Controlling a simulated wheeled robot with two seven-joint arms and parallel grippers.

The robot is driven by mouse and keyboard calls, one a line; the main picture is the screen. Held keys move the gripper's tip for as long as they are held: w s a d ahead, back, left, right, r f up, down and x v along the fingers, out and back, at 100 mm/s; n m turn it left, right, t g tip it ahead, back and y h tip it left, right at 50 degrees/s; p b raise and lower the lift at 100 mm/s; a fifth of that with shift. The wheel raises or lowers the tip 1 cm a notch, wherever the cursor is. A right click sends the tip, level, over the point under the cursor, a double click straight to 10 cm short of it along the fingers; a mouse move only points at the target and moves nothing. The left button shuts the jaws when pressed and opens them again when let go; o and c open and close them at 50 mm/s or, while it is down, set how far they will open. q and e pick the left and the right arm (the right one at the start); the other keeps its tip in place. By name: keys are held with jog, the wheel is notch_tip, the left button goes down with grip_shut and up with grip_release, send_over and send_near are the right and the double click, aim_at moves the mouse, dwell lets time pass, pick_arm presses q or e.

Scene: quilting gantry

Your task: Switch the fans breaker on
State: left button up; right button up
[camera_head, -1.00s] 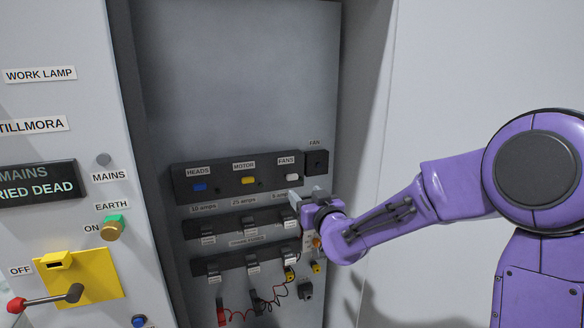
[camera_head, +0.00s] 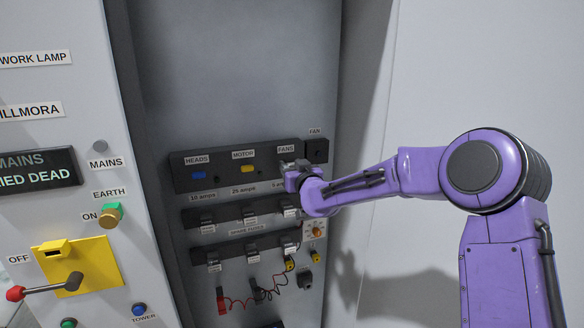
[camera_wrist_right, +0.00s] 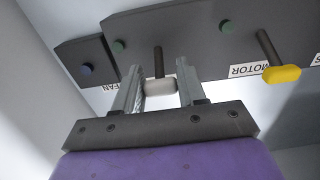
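The fans breaker's white lever (camera_wrist_right: 160,87) shows in the right wrist view, on a thin dark stalk from the black breaker panel (camera_wrist_right: 200,40). In the head view it is hidden behind my right gripper (camera_head: 291,170), just below the FANS label (camera_head: 286,149). In the right wrist view my right gripper (camera_wrist_right: 160,82) has its two grey fingers apart, one on each side of the white lever. The gaps look narrow, and I cannot tell whether a finger touches it. My left gripper is in neither view.
The yellow motor lever (camera_head: 248,168) and blue heads lever (camera_head: 199,175) sit left of it. A small black FAN box (camera_head: 317,150) is close on the right. Fuse rows (camera_head: 248,220) and hanging leads are below. The cabinet panel above is bare.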

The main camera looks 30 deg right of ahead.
jog(key=c, duration=0.4)
jog(key=shift+o, duration=0.2)
jog(key=r+g+p, duration=0.1)
jog(key=p, duration=0.3)
jog(key=shift+w+r, duration=0.1)
jog(key=shift+r, duration=0.15)
jog(key=shift+f+g+b, duration=0.3)
jog(key=shift+g+b, duration=0.1)
jog(key=shift+w, duration=0.1)
jog(key=o, duration=1)
